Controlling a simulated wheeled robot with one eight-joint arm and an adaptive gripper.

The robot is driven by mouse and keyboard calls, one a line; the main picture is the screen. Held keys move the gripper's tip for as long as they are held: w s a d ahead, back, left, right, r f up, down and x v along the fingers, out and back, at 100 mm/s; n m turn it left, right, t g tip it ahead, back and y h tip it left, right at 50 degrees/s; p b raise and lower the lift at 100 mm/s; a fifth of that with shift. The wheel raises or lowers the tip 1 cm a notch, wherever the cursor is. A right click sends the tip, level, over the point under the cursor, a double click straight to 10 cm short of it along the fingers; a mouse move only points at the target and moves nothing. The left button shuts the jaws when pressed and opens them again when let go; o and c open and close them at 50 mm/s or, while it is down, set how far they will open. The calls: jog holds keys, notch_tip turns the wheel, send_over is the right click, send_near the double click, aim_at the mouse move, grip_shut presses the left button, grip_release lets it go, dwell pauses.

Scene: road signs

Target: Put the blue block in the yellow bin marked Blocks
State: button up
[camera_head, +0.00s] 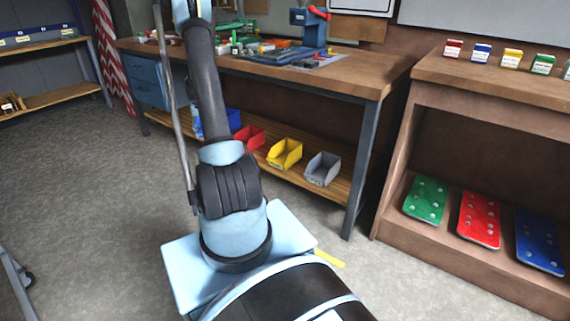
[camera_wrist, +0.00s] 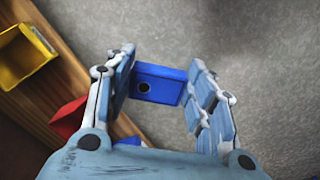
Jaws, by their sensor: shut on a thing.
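A blue block (camera_wrist: 158,83) with a dark round spot is between the two fingers of my gripper (camera_wrist: 162,66) in the wrist view. The gripper is shut on it, over grey floor. The yellow bin (camera_head: 284,154) stands on the low shelf of the workbench, between a red and a grey bin. It also shows in the wrist view (camera_wrist: 22,55), at the upper left, apart from my gripper. I cannot read a label on it. My gripper is not visible in the head view.
The red bin (camera_head: 250,137), grey bin (camera_head: 322,168) and a blue bin (camera_head: 232,118) share the wooden low shelf. The workbench top (camera_head: 350,78) overhangs them, and its front leg (camera_head: 362,165) stands to the right. A brown shelf unit (camera_head: 400,150) is further right.

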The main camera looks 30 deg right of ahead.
jog(key=w+d+f+m, duration=0.2)
jog(key=w+d+f, duration=0.15)
jog(key=d, duration=0.65)
jog(key=w+d+f+m, duration=0.2)
jog(key=d+f+m, duration=0.15)
jog(key=d, duration=0.65)
jog(key=s+d+f+m, duration=0.2)
jog(key=d+f, duration=0.4)
jog(key=d, duration=0.5)
jog(key=s+d+f+m, duration=0.2)
jog(key=d+f, duration=0.3)
jog(key=d, duration=0.7)
jog(key=shift+s+f, duration=0.1)
jog(key=shift+f, duration=4.9)
jog(key=shift+f, duration=0.55)
jog(key=o, duration=1.1)
jog(key=shift+f, duration=0.1)
jog(key=shift+r, duration=4.4)
